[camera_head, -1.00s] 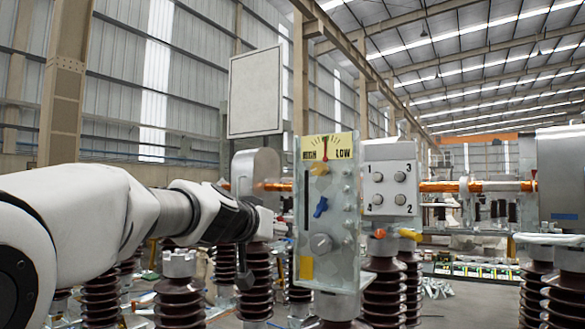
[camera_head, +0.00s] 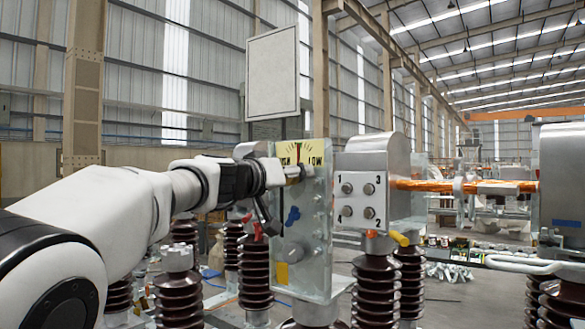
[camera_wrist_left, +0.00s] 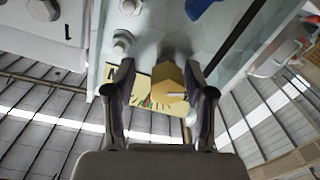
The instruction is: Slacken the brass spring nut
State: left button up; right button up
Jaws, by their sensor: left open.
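The brass spring nut (camera_wrist_left: 171,80) shows in the left wrist view as a hexagonal brass block standing out from the pale panel. My left gripper (camera_wrist_left: 158,72) is open, with one finger on each side of the nut; I cannot tell whether either finger touches it. In the head view my left gripper (camera_head: 284,174) is at the upper part of the panel (camera_head: 318,225), just below the yellow HIGH/LOW gauge (camera_head: 309,150), and mostly hides the nut. The gauge's red needle points near the middle. My right gripper is out of view.
Below on the panel are a blue lever (camera_head: 292,216) and a round grey knob (camera_head: 292,251). A box with numbered bolts (camera_head: 359,189) stands to the right, with an orange bar (camera_head: 440,186) beyond. Brown ribbed insulators (camera_head: 254,275) stand below.

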pick_arm(q)
jog(key=shift+s+a, duration=0.15)
jog(key=shift+a, duration=0.5)
jog(key=c, duration=0.4)
jog(key=shift+a, duration=0.1)
jog(key=c, duration=0.6)
jog(key=shift+s+d, duration=0.1)
jog(key=shift+d, duration=0.1)
grip_shut()
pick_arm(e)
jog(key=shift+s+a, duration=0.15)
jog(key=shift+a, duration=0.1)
